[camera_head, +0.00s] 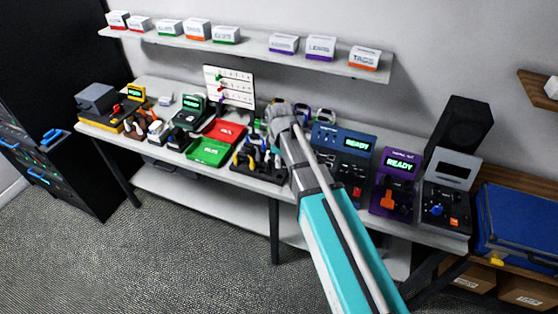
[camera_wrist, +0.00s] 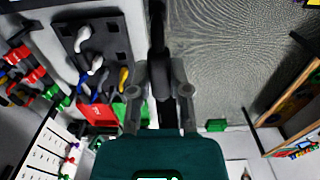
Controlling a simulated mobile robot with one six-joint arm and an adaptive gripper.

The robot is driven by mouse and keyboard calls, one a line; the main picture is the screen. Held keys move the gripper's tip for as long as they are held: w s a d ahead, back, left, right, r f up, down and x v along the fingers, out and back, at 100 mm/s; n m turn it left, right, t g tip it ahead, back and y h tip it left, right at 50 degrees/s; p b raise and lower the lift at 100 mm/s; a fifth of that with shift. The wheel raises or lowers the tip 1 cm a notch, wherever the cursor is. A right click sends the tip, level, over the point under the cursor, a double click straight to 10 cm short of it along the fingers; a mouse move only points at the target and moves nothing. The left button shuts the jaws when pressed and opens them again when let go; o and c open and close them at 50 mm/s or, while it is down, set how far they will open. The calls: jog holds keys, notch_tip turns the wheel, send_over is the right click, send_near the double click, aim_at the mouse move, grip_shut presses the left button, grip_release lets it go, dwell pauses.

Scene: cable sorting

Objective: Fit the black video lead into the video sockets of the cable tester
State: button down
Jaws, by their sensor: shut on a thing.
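In the wrist view my gripper (camera_wrist: 159,84) is closed around a dark, upright piece that I take for the black video lead (camera_wrist: 157,35). The lead sticks out beyond the fingers toward the top of the picture; its plug ends are not clear. In the head view my arm's wrist is over the bench's middle and hides the fingers and the lead. A blue unit (camera_head: 330,138) with a lit READY screen stands just right of my wrist. A purple unit (camera_head: 397,163) with READY stands further right. Which one has the video sockets I cannot tell.
A black cable rack (camera_head: 247,174) stands left of my arm and shows in the wrist view (camera_wrist: 112,38). Red (camera_head: 225,131) and green (camera_head: 207,151) trays lie further left. A grey-topped unit (camera_head: 452,165) and a black speaker (camera_head: 461,125) stand right. Boxes line the shelf (camera_head: 240,48) above.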

jog(key=shift+r+p, duration=0.35)
jog(key=shift+r, duration=0.15)
jog(key=shift+f, duration=0.1)
notch_tip(320, 180, down, 8)
jog(key=b, duration=0.8)
dwell(0.4)
